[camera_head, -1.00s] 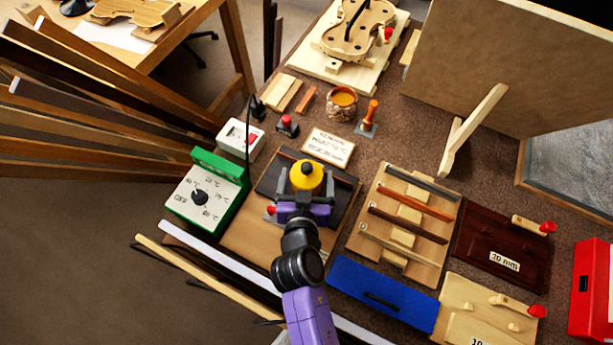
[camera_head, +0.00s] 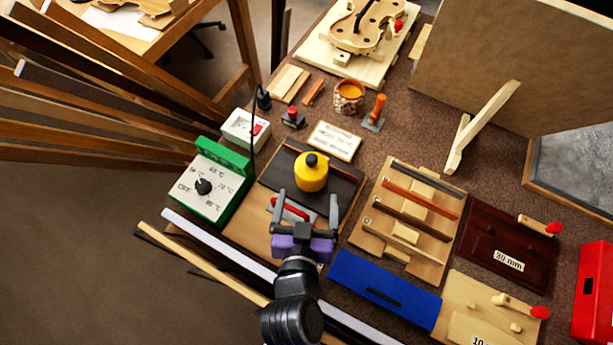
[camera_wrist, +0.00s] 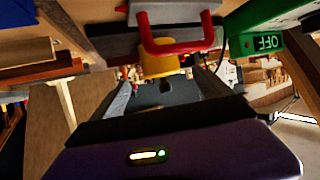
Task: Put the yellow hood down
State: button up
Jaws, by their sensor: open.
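The yellow hood (camera_head: 311,175), with a black knob on top, stands upright on the dark plate (camera_head: 345,192) in the head view. It also shows in the wrist view (camera_wrist: 160,66), partly behind a red handle. My gripper (camera_head: 307,203) is open and empty, just in front of the hood and apart from it. Its fingers are spread on either side of the red handle (camera_head: 290,210), which lies between the hood and my gripper. In the wrist view my gripper (camera_wrist: 163,88) shows both fingers apart with nothing between them.
The green control box (camera_head: 207,190) stands left of the plate, near a white switch box (camera_head: 244,129). A rack of wooden strips (camera_head: 408,215) is close on the right, and a blue case (camera_head: 384,290) is at front right. A label card (camera_head: 334,141) lies behind the hood.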

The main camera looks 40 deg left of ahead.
jog(key=shift+v, duration=0.8)
jog(key=s+d+m+t+h, duration=0.1)
jog(key=s+d+m, duration=0.1)
jog(key=d, duration=0.8)
jog(key=s+d+m+t+h, duration=0.1)
jog(key=s+d, duration=0.2)
jog(key=d, duration=0.8)
jog(key=s+d+r+m+t+h, duration=0.1)
jog(key=s+d+r+m+h, duration=0.1)
jog(key=d+r, duration=0.4)
jog(key=s+d+r+m+t+h, duration=0.1)
jog(key=s+d+r+m+h, duration=0.1)
jog(key=s+d+r, duration=0.3)
jog(key=s+d+h, duration=0.1)
jog(key=d, duration=0.3)
jog(key=shift+s+r+h, duration=0.35)
jog(key=shift+r+h, duration=0.05)
